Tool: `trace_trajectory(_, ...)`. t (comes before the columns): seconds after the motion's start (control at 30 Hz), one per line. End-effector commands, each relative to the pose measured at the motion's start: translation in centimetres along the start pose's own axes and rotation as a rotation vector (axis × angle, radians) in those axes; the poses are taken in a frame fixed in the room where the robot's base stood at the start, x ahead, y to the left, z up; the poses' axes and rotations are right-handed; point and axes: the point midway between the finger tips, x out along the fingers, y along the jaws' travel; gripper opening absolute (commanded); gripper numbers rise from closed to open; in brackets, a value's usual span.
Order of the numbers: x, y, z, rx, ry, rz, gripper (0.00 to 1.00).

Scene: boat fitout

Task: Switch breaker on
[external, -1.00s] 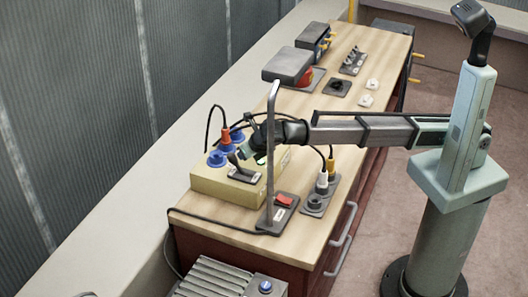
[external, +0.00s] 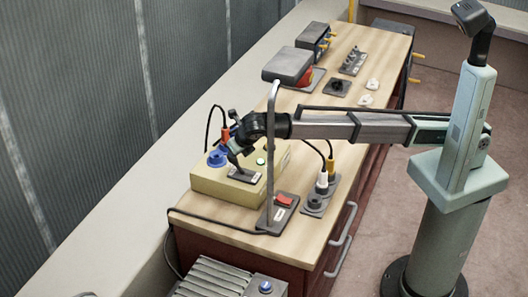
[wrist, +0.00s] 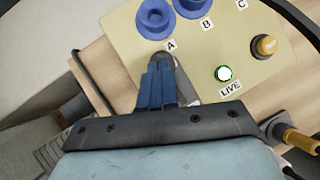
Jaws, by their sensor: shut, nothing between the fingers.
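A yellow box (external: 209,184) stands at the near left end of the bench. On its top front is a dark plate with a white label (external: 245,178), which looks like the breaker; its lever is hard to tell apart from my fingers. My gripper (external: 234,158) is shut and empty, pointing down at the box top close to this plate. In the wrist view my shut fingertips (wrist: 160,60) are over the box by the letter A, and the gripper hides most of the breaker. A round LIVE lamp (wrist: 224,74) glows white with a green rim. I cannot tell the lever's position.
A bent grey post (external: 271,150) stands close to my arm, beside a red switch (external: 284,200).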

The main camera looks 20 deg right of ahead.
Motion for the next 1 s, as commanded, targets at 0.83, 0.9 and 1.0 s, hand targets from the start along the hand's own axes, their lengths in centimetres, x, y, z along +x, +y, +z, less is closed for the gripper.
trace_trajectory(0.83, -6.5, 0.1, 0.0, 0.000, 0.000, 0.001, 0.00)
trace_trajectory(0.9, -7.2, 0.0, 0.0, 0.000, 0.000, 0.000, 0.00)
trace_trajectory(1.0, -7.5, 0.0, 0.0, 0.000, 0.000, 0.000, 0.00)
